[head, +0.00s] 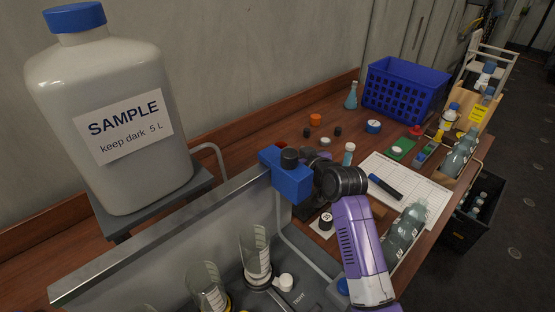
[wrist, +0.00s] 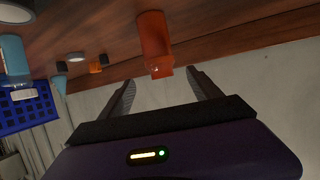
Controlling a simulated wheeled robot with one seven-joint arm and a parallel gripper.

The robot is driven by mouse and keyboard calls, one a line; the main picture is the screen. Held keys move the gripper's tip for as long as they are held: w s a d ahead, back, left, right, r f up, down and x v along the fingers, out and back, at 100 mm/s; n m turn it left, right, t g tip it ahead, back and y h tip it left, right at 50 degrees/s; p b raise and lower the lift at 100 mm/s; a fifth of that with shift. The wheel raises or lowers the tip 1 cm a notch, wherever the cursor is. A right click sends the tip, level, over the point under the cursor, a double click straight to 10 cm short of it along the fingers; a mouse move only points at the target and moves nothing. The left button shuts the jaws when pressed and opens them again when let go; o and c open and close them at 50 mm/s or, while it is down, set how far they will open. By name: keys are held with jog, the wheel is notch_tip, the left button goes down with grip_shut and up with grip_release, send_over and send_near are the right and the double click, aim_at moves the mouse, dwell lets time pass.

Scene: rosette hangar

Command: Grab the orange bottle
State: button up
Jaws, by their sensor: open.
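The orange bottle (wrist: 154,42) shows in the wrist view just beyond my fingertips, roughly in line with the gap between them. The wrist picture is turned over, so the bottle hangs from the wooden bench at the top. My gripper (wrist: 160,78) is open, with one finger on each side of the gap and nothing held.
A metal panel (head: 180,238) and the big SAMPLE jug (head: 110,115) stand on the near side. A blue basket (head: 405,91), a flask (head: 351,97), an orange cap-like piece (head: 315,119) and a small vial (head: 348,154) stand on the bench. Glass bottles line the right edge.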

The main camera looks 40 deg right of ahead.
jog(key=shift+r+p+x, duration=0.2)
jog(key=shift+p+x, duration=0.25)
jog(key=shift+x, duration=3.35)
grip_shut()
